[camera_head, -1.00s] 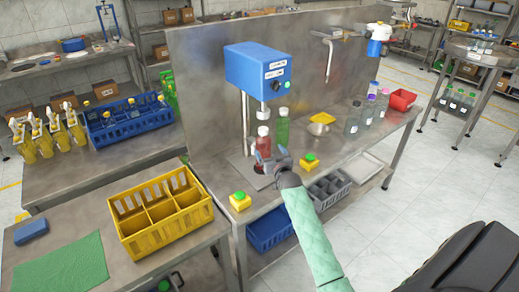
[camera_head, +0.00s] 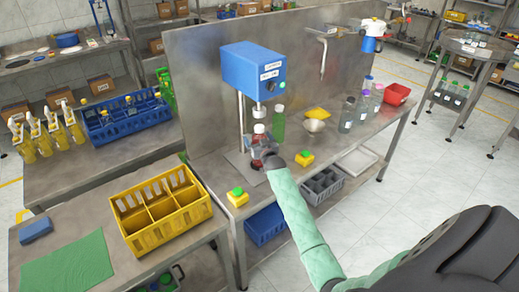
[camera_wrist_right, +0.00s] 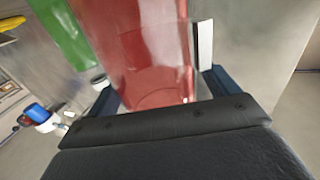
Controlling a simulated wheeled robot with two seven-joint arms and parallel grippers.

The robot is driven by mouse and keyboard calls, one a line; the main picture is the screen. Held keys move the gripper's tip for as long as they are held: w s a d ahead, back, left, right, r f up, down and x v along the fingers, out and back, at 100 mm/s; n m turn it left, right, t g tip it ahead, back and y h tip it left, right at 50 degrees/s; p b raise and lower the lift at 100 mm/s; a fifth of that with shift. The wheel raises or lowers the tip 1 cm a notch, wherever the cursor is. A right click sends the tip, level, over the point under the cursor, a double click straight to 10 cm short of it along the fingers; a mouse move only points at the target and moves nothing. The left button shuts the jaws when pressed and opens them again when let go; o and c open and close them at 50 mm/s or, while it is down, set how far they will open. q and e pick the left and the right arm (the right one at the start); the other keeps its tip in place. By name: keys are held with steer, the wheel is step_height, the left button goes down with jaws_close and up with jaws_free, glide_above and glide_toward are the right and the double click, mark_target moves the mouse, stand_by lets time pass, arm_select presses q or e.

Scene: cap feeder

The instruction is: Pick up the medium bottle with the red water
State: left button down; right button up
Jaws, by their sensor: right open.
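The bottle with red water (camera_head: 258,143) stands upright with a white cap under the blue capping machine (camera_head: 253,72). In the right wrist view the red bottle (camera_wrist_right: 150,50) fills the upper middle, close in front of the palm. My right gripper (camera_head: 262,150) is at the bottle's lower body, with its open fingers on either side of it. The wrist view shows the fingers (camera_wrist_right: 160,85) beside the bottle, and I cannot tell whether they touch it. The fingers hide part of the bottle in the head view. My left gripper is not in view.
A green bottle (camera_head: 279,124) stands right behind the red one. Yellow button boxes (camera_head: 237,197) and (camera_head: 304,158) sit along the bench's front edge. A yellow crate (camera_head: 160,212) is on the left table. Several bottles (camera_head: 362,105) stand farther right.

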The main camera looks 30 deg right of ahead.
steer(key=c, duration=0.3)
steer(key=shift+w, duration=0.1)
jaws_close()
steer(key=shift+r, duration=0.1)
